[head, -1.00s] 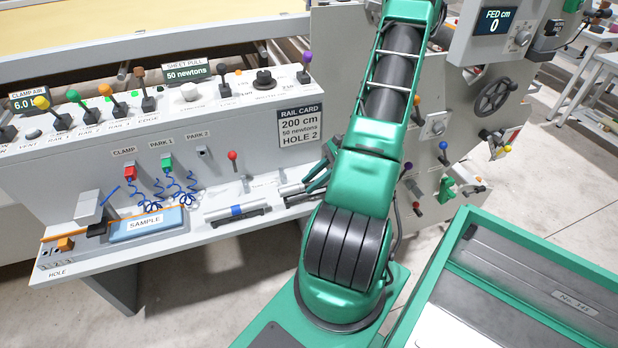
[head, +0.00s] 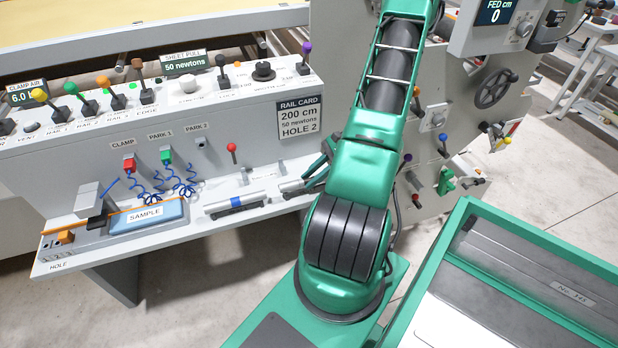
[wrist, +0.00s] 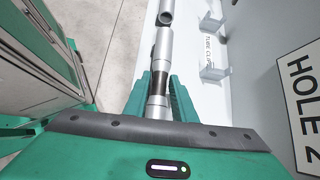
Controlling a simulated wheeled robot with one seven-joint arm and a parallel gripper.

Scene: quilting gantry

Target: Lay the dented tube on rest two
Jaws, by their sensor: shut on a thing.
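My gripper (wrist: 159,95) is shut on a grey metal tube (wrist: 163,50) with a dark band between the fingers. It holds the tube lengthwise over the white shelf. In the head view the tube's end (head: 290,187) shows beside my gripper, which my arm partly hides. I cannot make out a dent or which rest is number two.
White tube clips (wrist: 213,72) stand on the shelf (wrist: 203,105) beside the held tube. A red-knobbed lever (head: 232,148) rises behind the blue-banded tube. A sample block (head: 146,215) lies farther left. A rail card (head: 299,117) reading HOLE 2 is on the panel behind.

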